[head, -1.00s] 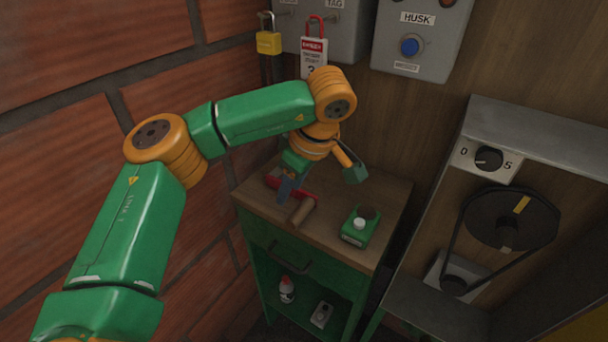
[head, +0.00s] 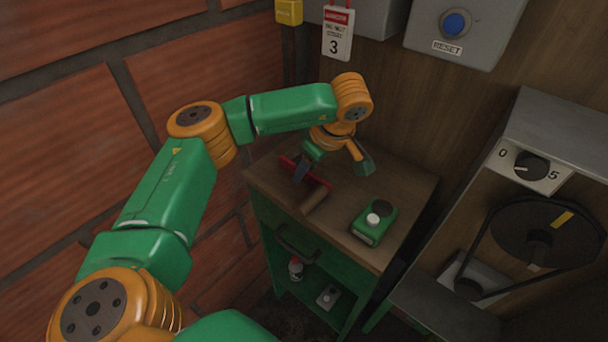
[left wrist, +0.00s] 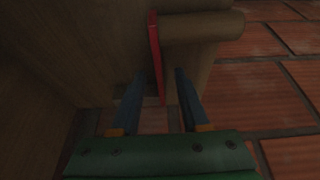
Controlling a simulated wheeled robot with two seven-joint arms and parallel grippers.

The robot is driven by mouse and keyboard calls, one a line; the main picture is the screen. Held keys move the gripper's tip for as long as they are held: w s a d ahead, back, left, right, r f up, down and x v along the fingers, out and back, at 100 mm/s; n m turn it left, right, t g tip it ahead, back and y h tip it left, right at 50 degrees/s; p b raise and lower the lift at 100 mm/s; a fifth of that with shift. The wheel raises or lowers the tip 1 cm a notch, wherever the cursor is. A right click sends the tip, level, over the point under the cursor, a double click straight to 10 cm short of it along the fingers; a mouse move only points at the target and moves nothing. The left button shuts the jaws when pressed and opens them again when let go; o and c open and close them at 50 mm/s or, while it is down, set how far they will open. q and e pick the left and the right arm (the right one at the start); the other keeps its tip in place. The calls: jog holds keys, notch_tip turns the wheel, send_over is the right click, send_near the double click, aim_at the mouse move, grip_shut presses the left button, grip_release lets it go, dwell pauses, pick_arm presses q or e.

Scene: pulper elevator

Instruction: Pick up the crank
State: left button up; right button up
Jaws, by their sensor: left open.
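The crank has a red arm (head: 319,179) and a brown wooden handle (head: 315,198). It lies on the cabinet's wooden top near the left edge. My left gripper (head: 299,171) is open at the red arm, its blue fingers pointing down. In the left wrist view, the red arm (left wrist: 156,50) runs between the two fingertips of the left gripper (left wrist: 160,72), with the handle (left wrist: 205,26) beyond. I cannot tell whether either finger touches it. Part of the crank is hidden behind the finger in the head view. My right gripper is not in view.
A green box with a white knob (head: 374,225) stands to the right on the cabinet top (head: 400,185). A bottle (head: 295,268) and a small device (head: 327,297) are on the shelf below. A brick wall (head: 60,130) is close on the left, a belt-and-pulley housing (head: 560,130) on the right.

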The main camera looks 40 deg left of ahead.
pick_arm(q)
jog(key=shift+f, duration=0.3)
grip_shut()
dwell(0.3)
dwell(1.2)
